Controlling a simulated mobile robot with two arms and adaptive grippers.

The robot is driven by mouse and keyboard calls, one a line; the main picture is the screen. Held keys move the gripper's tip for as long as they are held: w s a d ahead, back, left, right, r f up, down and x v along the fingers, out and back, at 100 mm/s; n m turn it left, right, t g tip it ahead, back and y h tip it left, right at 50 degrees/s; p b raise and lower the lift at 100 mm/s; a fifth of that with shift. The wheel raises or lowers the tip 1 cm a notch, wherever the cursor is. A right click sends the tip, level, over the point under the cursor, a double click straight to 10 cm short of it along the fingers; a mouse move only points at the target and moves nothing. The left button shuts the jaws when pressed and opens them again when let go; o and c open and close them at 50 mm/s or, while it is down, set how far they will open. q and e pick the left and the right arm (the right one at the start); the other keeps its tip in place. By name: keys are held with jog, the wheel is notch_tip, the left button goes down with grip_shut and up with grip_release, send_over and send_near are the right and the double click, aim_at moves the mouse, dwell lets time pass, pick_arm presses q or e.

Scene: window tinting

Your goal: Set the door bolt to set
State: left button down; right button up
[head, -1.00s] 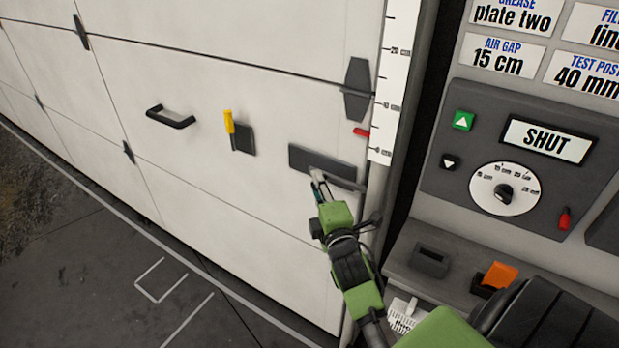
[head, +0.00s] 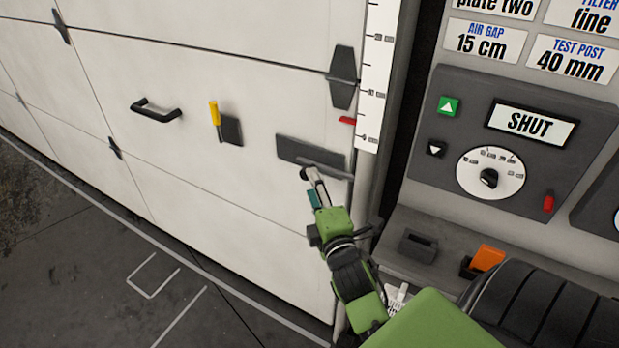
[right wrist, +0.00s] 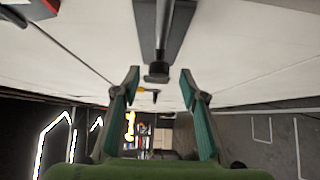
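The door bolt is a dark plate (head: 310,155) with a grey rod along its lower edge, fixed to the white door near its right edge. A small round knob (head: 304,174) shows at the rod's left end. My right gripper (head: 315,190) is just below the bolt, close to the knob. In the right wrist view, its two teal fingers (right wrist: 159,82) are apart, and a dark knob (right wrist: 158,74) on a grey rod (right wrist: 164,30) stands between their tips with gaps on both sides. I cannot tell the bolt's setting. My left gripper is out of view.
A black door handle (head: 155,110) and a yellow-handled lever (head: 215,115) are on the door to the left. A control panel (head: 470,110) showing SHUT, with a dial (head: 490,172), is at the right. Below it are a black box and an orange switch (head: 487,258).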

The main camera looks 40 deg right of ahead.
jog(key=shift+v, duration=1.3)
